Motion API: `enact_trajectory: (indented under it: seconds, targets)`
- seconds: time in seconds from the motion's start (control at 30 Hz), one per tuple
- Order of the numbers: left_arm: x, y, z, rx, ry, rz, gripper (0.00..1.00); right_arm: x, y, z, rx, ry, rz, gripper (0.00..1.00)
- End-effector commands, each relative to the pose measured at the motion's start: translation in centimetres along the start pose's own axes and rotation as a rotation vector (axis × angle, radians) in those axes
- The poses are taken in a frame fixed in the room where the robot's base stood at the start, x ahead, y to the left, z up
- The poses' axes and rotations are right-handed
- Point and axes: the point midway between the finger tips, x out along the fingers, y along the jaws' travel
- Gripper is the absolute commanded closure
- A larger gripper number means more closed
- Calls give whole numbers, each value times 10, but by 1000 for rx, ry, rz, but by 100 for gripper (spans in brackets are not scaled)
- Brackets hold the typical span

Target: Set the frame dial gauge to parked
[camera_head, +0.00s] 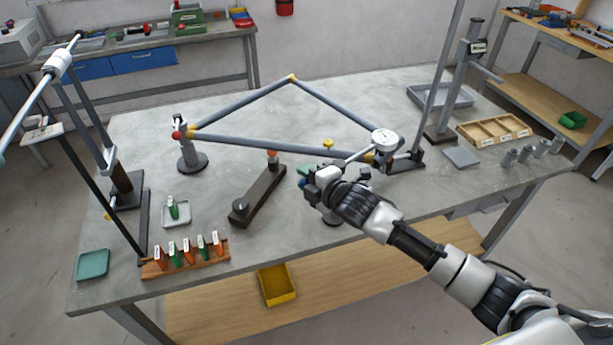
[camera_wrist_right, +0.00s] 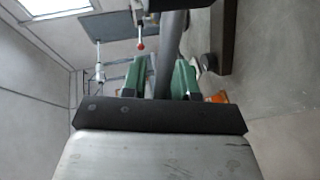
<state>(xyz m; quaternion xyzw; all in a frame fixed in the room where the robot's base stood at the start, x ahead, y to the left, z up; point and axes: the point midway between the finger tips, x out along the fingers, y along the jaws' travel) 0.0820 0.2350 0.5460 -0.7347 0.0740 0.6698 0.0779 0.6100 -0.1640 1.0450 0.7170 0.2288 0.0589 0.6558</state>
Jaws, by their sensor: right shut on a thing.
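The dial gauge (camera_head: 384,139) has a round white face and sits near the right corner of the triangular grey tube frame (camera_head: 262,143). A pale bar (camera_head: 357,153) runs from it down-left toward my right gripper (camera_head: 307,177). My right gripper is in front of the frame's lower tube, its tips low over the table. In the right wrist view, its green finger pads (camera_wrist_right: 160,80) are shut around a grey bar (camera_wrist_right: 170,48), which seems to be the gauge's arm. The exact contact is partly hidden by the hand. My left gripper is not in view.
A dark bar fixture (camera_head: 257,194) lies left of my right gripper. A rack of orange and green tags (camera_head: 186,259) stands at the front left. A wooden divided tray (camera_head: 493,131) and several grey cylinders (camera_head: 527,152) are at right. Bare tabletop lies behind the frame.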

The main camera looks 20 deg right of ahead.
Motion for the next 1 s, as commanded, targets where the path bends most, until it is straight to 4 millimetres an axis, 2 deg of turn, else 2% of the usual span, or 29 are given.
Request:
enact_trajectory:
  seconds: [0.27, 0.47, 1.0]
  targets:
    - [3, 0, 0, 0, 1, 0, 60, 5, 0, 1, 17, -55, 7, 100]
    - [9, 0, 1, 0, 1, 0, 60, 16, 1, 3, 46, -174, 24, 100]
    - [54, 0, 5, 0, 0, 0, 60, 48, 9, 28, 146, -624, 85, 100]
